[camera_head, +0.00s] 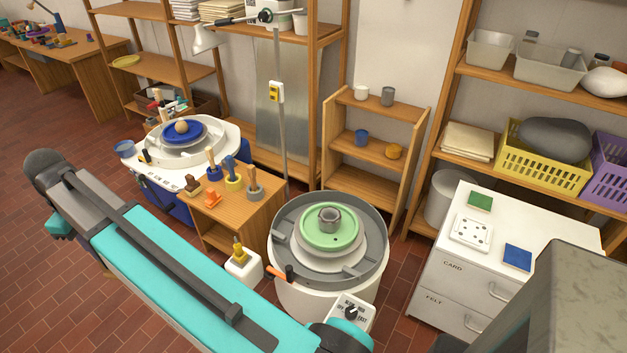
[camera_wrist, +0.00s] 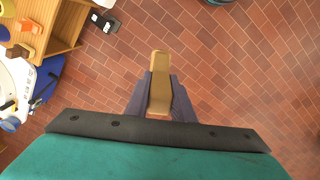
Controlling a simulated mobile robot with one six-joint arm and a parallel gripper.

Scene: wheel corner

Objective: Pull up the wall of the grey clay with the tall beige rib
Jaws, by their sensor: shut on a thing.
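The grey clay (camera_head: 329,214) is a short hollow cylinder standing upright on the green bat (camera_head: 318,238) of the nearer wheel. In the wrist view my gripper (camera_wrist: 161,95) is shut on a long tan-beige rib (camera_wrist: 158,64), which sticks out beyond the fingertips over the brick floor. The rib's lower end is between the dark fingers. The clay does not show in the wrist view.
The nearer wheel has a grey splash pan (camera_head: 282,232) and a control box (camera_head: 351,313). A wooden stand (camera_head: 232,212) holds several tools. A second wheel (camera_head: 228,141) with a blue bat stands left. A white cabinet (camera_head: 470,262) stands right. Brick floor is free below my gripper.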

